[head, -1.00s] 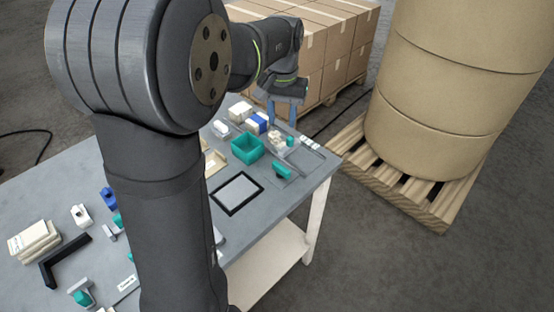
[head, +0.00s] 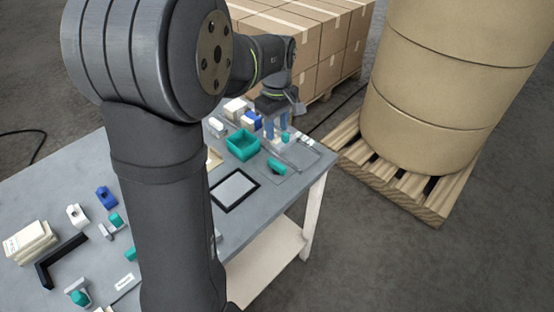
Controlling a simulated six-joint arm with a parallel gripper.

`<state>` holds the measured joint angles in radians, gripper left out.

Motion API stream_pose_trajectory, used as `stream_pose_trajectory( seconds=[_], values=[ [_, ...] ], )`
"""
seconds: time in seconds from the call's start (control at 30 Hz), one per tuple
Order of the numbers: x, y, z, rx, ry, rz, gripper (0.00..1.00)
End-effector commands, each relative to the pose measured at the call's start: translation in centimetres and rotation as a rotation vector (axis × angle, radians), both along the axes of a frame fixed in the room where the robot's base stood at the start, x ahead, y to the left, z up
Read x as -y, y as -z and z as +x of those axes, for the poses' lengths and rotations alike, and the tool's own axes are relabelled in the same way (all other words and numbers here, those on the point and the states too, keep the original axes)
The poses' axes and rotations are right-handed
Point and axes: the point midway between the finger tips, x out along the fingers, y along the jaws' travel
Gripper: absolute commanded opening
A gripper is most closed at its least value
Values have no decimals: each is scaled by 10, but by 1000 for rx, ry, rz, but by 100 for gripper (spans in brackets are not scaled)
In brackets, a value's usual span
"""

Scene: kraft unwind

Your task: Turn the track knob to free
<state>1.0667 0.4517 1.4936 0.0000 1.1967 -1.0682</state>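Several teal knob-like parts are on the grey table (head: 240,215); I cannot tell from their labels which is the track knob. One small teal part (head: 286,136) stands at the far right end, among small white blocks (head: 276,141). Another teal knob (head: 277,167) lies on a grey plate nearer the right edge. My gripper (head: 276,132) points down over the far right end, its blue fingers apart, close above the white blocks and beside the small teal part. Whether the fingers touch anything is too small to tell.
A teal open box (head: 243,145) and a black-framed pad (head: 234,190) are near my gripper. A blue-and-white block (head: 250,120) stands behind it. More teal parts (head: 79,296) and a black angle piece (head: 62,262) are at left. Cartons and a large kraft roll (head: 430,90) stand beyond.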

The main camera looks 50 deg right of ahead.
Motion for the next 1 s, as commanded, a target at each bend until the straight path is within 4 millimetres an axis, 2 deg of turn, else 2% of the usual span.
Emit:
stream_pose_trajectory(
  seconds=[0.03, 0.3, 0.5, 0.7, 1.0],
  values=[
    [-1, 13, -1, -2, 0, 4, 38],
    [-1, 73, -1, -3, 2, 5, 38],
    [-1, 109, -1, -2, 2, 4, 38],
    [0, 129, 0, 0, 2, 1, 38],
    [0, 133, 0, 0, 2, 0, 38]
  ],
)
